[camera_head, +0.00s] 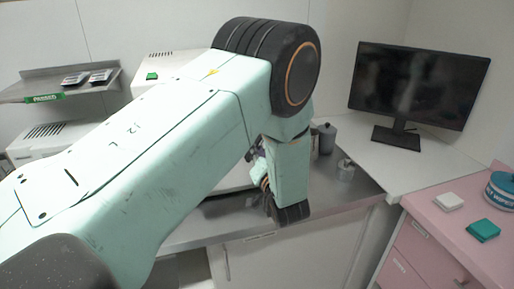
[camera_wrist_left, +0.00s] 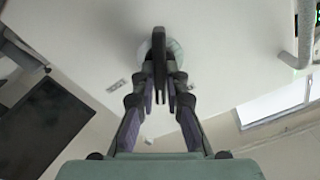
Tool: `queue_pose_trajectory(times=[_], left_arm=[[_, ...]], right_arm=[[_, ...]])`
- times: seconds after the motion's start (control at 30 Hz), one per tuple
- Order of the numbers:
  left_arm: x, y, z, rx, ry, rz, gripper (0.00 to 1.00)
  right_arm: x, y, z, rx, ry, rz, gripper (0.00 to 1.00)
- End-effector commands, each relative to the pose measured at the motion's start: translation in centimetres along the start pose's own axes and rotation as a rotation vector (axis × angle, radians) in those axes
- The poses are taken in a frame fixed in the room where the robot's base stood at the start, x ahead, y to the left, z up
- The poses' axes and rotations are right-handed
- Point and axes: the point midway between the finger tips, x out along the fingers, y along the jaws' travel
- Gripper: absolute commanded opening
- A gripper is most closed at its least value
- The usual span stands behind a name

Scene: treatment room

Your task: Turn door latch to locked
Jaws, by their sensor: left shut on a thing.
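In the left wrist view, a dark upright latch handle (camera_wrist_left: 158,42) stands in front of a round pale green disc (camera_wrist_left: 174,51) on a white panel (camera_wrist_left: 90,40). My left gripper (camera_wrist_left: 160,88) has its fingers closed in on the lower part of the handle from both sides. The handle points roughly up and down in that picture. In the camera_head view, my left gripper (camera_head: 258,160) is mostly hidden behind my own left arm, and the latch cannot be made out there. My right gripper is in neither view.
A steel counter (camera_head: 340,195) runs below the arm, with grey canisters (camera_head: 326,138) on it. A black monitor (camera_head: 420,85) stands at right. A pink cabinet (camera_head: 450,235) is at lower right. A wall shelf (camera_head: 50,82) is at left. A pale pipe (camera_wrist_left: 304,35) edges the wrist view.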

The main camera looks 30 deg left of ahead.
Motion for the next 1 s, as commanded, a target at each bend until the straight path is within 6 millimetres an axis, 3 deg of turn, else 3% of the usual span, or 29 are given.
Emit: queue_pose_trajectory(times=[0.6,1.0], left_arm=[[0.1,-0.1,0.2,0.584,-0.008,-0.001,0.0],[0.1,-0.1,0.2,0.886,-0.009,-0.003,0.0]], right_arm=[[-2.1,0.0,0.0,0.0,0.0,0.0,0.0],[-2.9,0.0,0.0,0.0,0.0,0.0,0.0]])
